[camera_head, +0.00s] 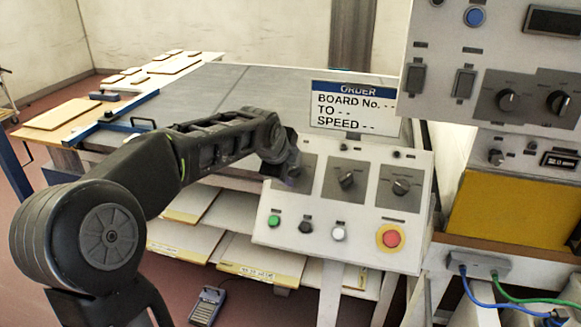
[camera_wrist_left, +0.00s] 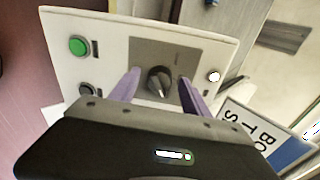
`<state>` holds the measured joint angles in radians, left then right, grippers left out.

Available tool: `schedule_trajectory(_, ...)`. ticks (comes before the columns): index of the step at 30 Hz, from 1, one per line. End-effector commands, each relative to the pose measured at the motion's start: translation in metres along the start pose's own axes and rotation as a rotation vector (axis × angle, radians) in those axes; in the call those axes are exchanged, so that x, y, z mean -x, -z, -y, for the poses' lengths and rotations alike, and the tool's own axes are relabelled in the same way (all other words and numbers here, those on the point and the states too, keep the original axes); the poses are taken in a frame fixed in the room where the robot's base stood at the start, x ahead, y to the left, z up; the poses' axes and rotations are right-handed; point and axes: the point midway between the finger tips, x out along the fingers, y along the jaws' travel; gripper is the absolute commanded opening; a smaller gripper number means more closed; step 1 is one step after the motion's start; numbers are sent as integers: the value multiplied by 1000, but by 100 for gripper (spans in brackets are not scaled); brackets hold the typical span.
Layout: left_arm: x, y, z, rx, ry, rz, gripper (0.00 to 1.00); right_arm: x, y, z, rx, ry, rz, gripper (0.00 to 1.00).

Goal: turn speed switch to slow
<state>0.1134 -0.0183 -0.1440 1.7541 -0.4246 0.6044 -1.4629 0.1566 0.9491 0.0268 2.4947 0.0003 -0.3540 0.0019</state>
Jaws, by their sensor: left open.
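The white control panel (camera_head: 330,262) carries a row of rotary switches on grey plates. The leftmost one is mostly hidden behind my left gripper (camera_head: 287,170) in the head view. In the left wrist view a dark rotary knob (camera_wrist_left: 158,80) stands between the two purple fingers of my open left gripper (camera_wrist_left: 160,86), one on each side; contact cannot be told. The middle switch (camera_head: 346,180) and right switch (camera_head: 401,187) are clear of the gripper. The labels are too small to read, so I cannot tell which is the speed switch.
Below the switches are a green button (camera_head: 274,221), a black button (camera_head: 305,227), a white button (camera_head: 338,234) and a red emergency stop (camera_head: 391,238). An order sign (camera_head: 352,108) stands behind, its speed entry blank. A taller cabinet (camera_head: 440,60) with more knobs is at right.

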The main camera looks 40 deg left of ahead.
Motion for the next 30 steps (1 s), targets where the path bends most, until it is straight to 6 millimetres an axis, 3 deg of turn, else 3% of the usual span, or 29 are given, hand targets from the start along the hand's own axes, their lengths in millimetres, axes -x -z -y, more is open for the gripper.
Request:
schedule_trajectory(21, 0, 0, 0, -1, -1, 0, 0, 0, 0, 0, 0, 0, 0, 36)
schedule_trajectory(30, 0, 0, -1, 9, 0, -1, 0, -1, 0, 0, 0, 0, 0, 36)
